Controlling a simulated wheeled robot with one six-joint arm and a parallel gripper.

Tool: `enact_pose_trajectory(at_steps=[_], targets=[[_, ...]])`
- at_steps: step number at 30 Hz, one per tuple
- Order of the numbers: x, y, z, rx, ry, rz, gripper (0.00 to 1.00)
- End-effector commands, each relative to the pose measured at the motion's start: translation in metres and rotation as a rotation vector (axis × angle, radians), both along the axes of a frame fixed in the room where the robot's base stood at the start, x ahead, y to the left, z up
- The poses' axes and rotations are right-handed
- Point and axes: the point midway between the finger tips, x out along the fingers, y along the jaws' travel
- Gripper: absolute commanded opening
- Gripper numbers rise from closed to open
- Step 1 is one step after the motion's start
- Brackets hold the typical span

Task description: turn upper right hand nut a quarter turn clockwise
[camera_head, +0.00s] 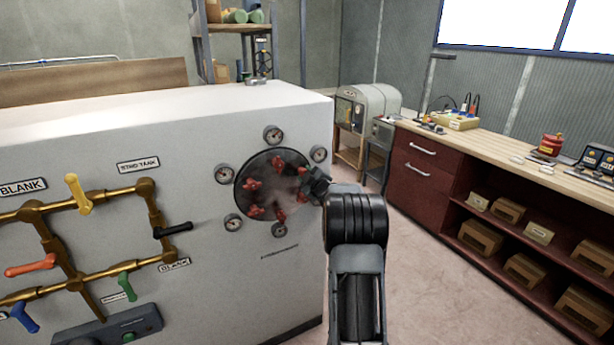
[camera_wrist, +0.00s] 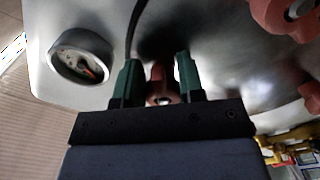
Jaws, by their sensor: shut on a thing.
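A round dark metal plate (camera_head: 268,193) with several red nuts (camera_head: 252,185) is set in the side of the large white block. My gripper (camera_head: 311,183) is at the right side of this plate, with my wrist coming in from the right. In the wrist view, the two green jaws of my gripper (camera_wrist: 158,80) stand on either side of a red nut (camera_wrist: 162,98) and are shut on it. The gripper and wrist partly hide the plate's right side in the head view. I cannot tell the nut's turn angle.
Several round gauges ring the plate; one gauge (camera_wrist: 81,57) is close to the left jaw in the wrist view. Brass pipes (camera_head: 100,270) with coloured handles are on the left. A workbench (camera_head: 480,150) stands at the right, with open floor (camera_head: 440,290) before it.

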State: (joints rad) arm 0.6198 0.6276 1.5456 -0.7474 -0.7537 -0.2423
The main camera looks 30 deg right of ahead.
Motion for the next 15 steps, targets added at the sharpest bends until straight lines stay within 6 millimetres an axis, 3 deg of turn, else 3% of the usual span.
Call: enact_pose_trajectory(at_steps=[15], targets=[[0.0007,0.0062,-0.0041,0.485,-0.064,-0.001,0.12]])
